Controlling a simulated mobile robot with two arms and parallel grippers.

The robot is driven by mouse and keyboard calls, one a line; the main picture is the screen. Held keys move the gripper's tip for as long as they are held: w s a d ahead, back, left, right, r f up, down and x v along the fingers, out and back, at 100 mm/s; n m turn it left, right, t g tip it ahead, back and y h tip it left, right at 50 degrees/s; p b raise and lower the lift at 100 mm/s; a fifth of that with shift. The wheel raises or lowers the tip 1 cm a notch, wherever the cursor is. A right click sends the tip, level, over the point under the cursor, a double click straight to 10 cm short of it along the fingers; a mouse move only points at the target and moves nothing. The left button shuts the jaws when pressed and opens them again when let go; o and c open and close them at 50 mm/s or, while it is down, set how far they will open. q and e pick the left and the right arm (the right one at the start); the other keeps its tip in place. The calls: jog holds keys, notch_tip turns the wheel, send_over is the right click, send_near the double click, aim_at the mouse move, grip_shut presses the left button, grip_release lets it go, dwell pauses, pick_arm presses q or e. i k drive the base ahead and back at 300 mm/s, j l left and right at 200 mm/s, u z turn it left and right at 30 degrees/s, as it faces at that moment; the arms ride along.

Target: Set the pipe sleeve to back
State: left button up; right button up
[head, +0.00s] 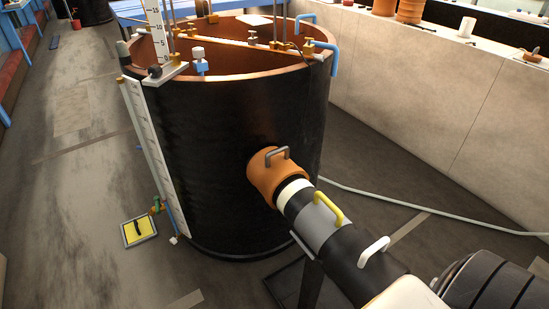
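A pipe runs from the side of the big black tank (225,150) toward the lower right. Along it are an orange collar (270,180) with a grey handle at the tank wall, a white band (293,194), a grey sleeve (312,216) with a yellow handle (328,208), and a black section (355,262) with a white handle (374,251). The grey sleeve, probably the pipe sleeve, sits around the pipe between the white band and the black section. Neither of my grippers shows in the head view.
The tank is open, with a copper-coloured inside, rods, valves and a white scale (157,30). A yellow-topped box (139,228) lies on the floor to the left. A pale hose (430,209) crosses the floor at right, before a low wall (440,100). Left floor is mostly clear.

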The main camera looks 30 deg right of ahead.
aim_at(361, 266)
jog(key=z, duration=1.9)
jog(key=j+z, duration=0.35)
jog(key=j, duration=0.5)
jog(key=i, duration=0.05)
